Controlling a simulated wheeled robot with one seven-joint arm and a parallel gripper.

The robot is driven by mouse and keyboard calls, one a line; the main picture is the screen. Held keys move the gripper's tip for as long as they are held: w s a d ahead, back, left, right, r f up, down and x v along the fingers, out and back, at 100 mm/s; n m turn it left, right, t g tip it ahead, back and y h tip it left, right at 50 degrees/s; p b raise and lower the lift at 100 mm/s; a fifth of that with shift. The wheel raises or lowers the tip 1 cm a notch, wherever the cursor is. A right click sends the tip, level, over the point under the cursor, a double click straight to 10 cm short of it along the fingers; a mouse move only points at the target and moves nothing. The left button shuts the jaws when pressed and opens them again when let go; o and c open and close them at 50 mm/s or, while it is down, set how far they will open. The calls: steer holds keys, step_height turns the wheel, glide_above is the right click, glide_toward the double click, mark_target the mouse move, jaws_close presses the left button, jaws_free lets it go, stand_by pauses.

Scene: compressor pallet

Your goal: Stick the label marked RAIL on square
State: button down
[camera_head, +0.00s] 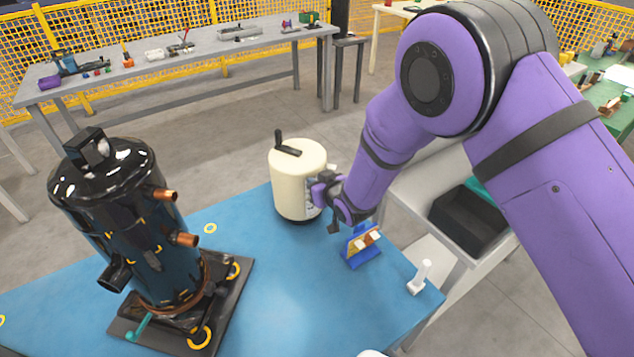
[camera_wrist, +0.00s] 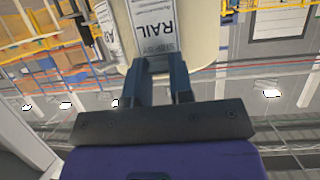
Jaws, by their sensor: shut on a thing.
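The label marked RAIL (camera_wrist: 156,22) is white with black print and lies between my gripper's fingertips in the wrist view. My gripper (camera_wrist: 161,65) is shut on its near edge. Behind it is the cream cylinder (camera_wrist: 204,32), which stands upright on the blue table in the head view (camera_head: 292,165). My gripper (camera_head: 318,193) is at the cylinder's right side there. The label is up against or very close to the cylinder's side; I cannot tell if it touches all over. It looks roughly in line with my fingers.
A large black compressor (camera_head: 125,215) stands on a dark pallet (camera_head: 232,292) at the left. The table's middle front is clear.

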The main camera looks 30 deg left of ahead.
steer(key=shift+s+d, duration=0.5)
steer(key=shift+d, duration=0.3)
steer(key=shift+s+d, duration=0.45)
steer(key=shift+d, duration=0.4)
steer(key=shift+s+d, duration=0.5)
steer(key=shift+d, duration=0.3)
steer(key=shift+s, duration=0.1)
